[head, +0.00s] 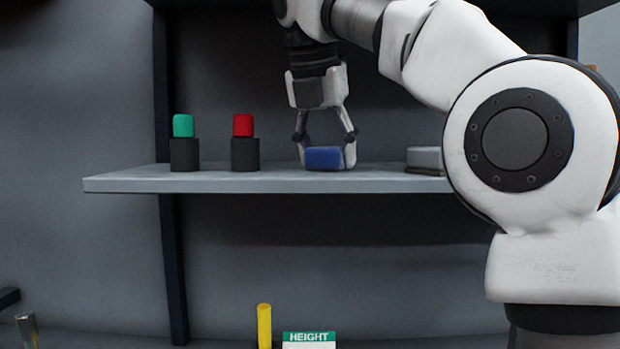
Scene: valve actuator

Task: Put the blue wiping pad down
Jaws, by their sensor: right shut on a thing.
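The blue wiping pad (323,158) is at the middle of the grey shelf (130,183), between the fingers of my right gripper (325,150). The gripper points straight down and is shut on the pad. The pad's lower edge is at or just above the shelf surface; I cannot tell whether it touches. My right arm comes in from the right and covers the shelf's right end. My left gripper is not in view.
A green-topped black cylinder (184,153) and a red-topped one (245,153) stand on the shelf left of the pad. A flat grey round thing (425,158) lies to the right, partly behind my arm. A yellow rod (264,326) and a HEIGHT sign (309,338) are below.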

